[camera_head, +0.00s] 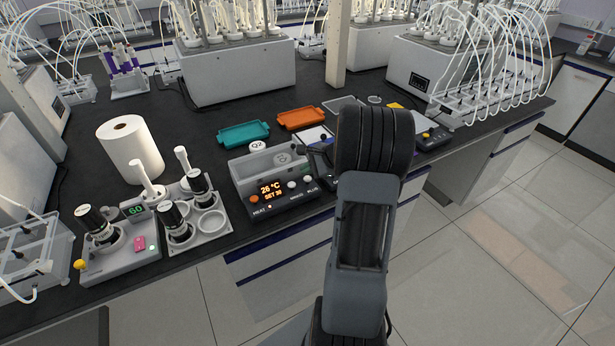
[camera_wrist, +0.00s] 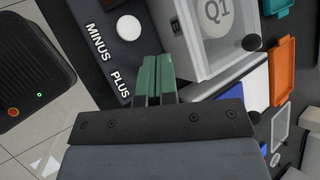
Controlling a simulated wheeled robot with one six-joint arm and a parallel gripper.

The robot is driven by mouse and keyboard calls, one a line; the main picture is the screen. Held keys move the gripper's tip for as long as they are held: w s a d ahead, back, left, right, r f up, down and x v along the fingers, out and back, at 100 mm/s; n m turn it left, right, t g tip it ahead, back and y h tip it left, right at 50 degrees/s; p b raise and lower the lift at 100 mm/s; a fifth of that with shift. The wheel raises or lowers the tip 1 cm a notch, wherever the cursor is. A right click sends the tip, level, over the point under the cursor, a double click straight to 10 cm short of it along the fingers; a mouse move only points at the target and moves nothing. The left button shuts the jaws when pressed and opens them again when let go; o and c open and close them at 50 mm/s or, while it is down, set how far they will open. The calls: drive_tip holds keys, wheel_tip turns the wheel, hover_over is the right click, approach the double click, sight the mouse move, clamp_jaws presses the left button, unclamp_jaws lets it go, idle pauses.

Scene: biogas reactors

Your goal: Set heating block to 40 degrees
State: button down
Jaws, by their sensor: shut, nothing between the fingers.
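The heating block (camera_head: 275,204) stands near the front edge of the dark bench, with a grey open tub behind its black control panel. Its orange display (camera_head: 270,190) reads 26 °C and, in small digits, a SET value that looks like 38. A white button (camera_wrist: 129,27) lies by the MINUS label in the wrist view. The PLUS label (camera_wrist: 120,86) is next to it, and my fingertips cover the spot beside that label. My gripper (camera_wrist: 157,60) is shut and empty, its green fingertips over the panel. I cannot tell whether they touch it.
A teal tray (camera_head: 244,133) and an orange tray (camera_head: 302,118) lie behind the block. A paper roll (camera_head: 130,148) and a stirrer with bottles (camera_head: 120,256) stand to the left. A round lid marked Q1 (camera_wrist: 214,14) shows in the tub.

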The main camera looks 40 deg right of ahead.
sight(308, 179)
drive_tip(key=shift+r+p, duration=1.85)
drive_tip(key=shift+r, duration=0.7)
idle(0.9)
drive_tip(key=s+a+r+n+g, duration=0.2)
drive_tip(key=a+r+n, duration=0.15)
drive_tip(key=a, duration=0.35)
drive_tip(key=s+a+r+n+g, duration=0.1)
drive_tip(key=s+a+r+n, duration=0.1)
drive_tip(key=a+n, duration=0.3)
drive_tip(key=s+a+r+n+h, duration=0.3)
drive_tip(key=s+a+n+h, duration=0.2)
drive_tip(key=s+a+n, duration=0.6)
drive_tip(key=shift+s+n, duration=0.45)
drive_tip(key=shift+s, duration=0.7)
drive_tip(key=shift+d, duration=0.15)
